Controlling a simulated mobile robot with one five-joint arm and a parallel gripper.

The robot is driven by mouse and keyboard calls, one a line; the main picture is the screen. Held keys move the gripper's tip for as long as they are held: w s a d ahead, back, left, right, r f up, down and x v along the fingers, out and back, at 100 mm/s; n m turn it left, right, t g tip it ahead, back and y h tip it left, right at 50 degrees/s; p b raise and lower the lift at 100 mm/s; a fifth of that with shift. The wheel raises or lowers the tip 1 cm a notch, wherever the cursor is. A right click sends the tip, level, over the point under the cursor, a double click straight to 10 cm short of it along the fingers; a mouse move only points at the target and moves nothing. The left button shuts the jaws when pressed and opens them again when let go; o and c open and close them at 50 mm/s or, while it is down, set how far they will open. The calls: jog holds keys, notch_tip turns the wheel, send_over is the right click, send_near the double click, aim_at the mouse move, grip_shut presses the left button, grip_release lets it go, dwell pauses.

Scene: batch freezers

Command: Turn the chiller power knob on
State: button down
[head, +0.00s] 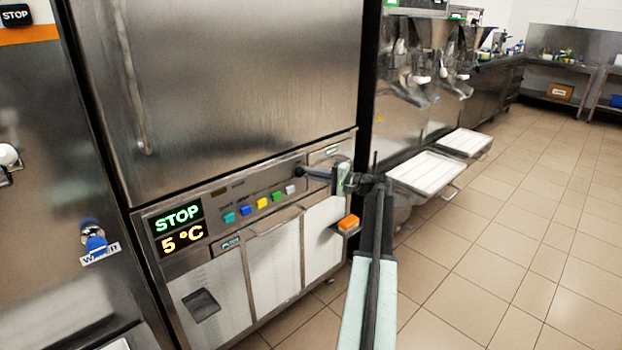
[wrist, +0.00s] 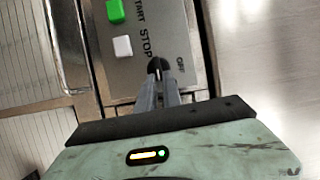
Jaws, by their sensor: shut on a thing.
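The chiller's control panel (head: 240,205) is a steel strip below a large steel door. In the wrist view the small black power knob (wrist: 156,65) sits on the panel, near the word STOP. My gripper (wrist: 160,80) is shut on this knob, its grey fingers hiding part of it. In the head view my gripper (head: 304,173) reaches in from the right to the right end of the panel, and the knob is hidden there. The display (head: 180,230) shows STOP in green and 5 °C in orange.
A row of coloured buttons (head: 262,203) lies left of my gripper. White trays (head: 424,172) stick out from machines at the right. The tiled floor (head: 530,230) on the right is clear.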

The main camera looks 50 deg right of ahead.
jog(key=shift+f, duration=0.1)
dwell(0.3)
jog(key=shift+m, duration=0.3)
jog(key=c, duration=1.5)
grip_release()
jog(key=shift+d, duration=0.1)
jog(key=v, duration=0.7)
jog(key=shift+s, duration=0.3)
jog(key=shift+f, duration=0.15)
